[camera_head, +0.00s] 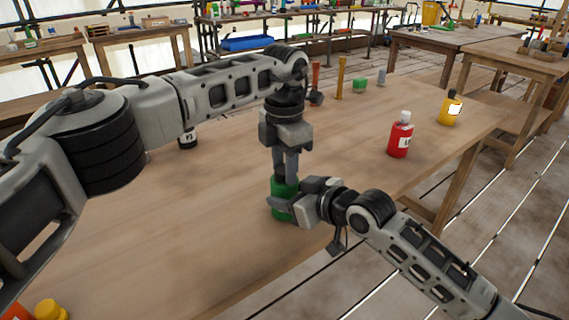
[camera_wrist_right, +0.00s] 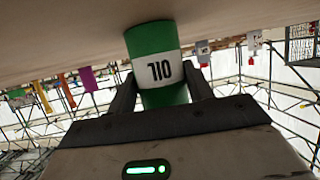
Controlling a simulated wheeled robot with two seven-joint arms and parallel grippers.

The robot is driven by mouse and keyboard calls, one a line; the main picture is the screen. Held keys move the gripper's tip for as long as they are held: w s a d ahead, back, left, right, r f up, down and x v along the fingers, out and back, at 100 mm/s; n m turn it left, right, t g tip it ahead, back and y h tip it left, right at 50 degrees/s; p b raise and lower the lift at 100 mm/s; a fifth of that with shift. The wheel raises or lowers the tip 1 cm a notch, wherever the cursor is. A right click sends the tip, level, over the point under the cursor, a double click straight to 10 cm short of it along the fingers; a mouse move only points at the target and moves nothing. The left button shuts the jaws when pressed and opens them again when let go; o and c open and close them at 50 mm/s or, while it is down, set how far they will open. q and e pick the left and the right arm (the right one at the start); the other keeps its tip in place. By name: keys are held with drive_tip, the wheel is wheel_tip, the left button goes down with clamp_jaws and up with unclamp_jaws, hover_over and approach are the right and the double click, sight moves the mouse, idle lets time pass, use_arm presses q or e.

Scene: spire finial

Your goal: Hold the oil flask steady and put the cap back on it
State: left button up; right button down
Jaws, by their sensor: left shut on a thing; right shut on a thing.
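The green oil flask (camera_head: 279,187) stands upright on the wooden table near its front edge. In the right wrist view the flask (camera_wrist_right: 153,40) shows a white label with black OIL lettering, upside down in that view. My right gripper (camera_head: 282,206) is shut around the flask's body from the right side, a finger on each side of it. My left gripper (camera_head: 286,174) points straight down right above the flask, shut on what seems to be the cap. The cap is mostly hidden by the fingers, so I cannot tell whether it touches the flask's neck.
A red bottle (camera_head: 400,138) and a yellow bottle (camera_head: 451,110) stand to the right on the table (camera_head: 180,210). A small green block (camera_head: 360,84) and a grey cylinder (camera_head: 382,77) are farther back. A dark bottle (camera_head: 188,139) stands behind my left arm. The table's front middle is clear.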

use_arm(q)
drive_tip(key=o, duration=1.2)
drive_tip(key=shift+c, duration=0.2)
wheel_tip(320, 180, up, 12)
use_arm(e)
drive_tip(key=c, duration=0.5)
unclamp_jaws()
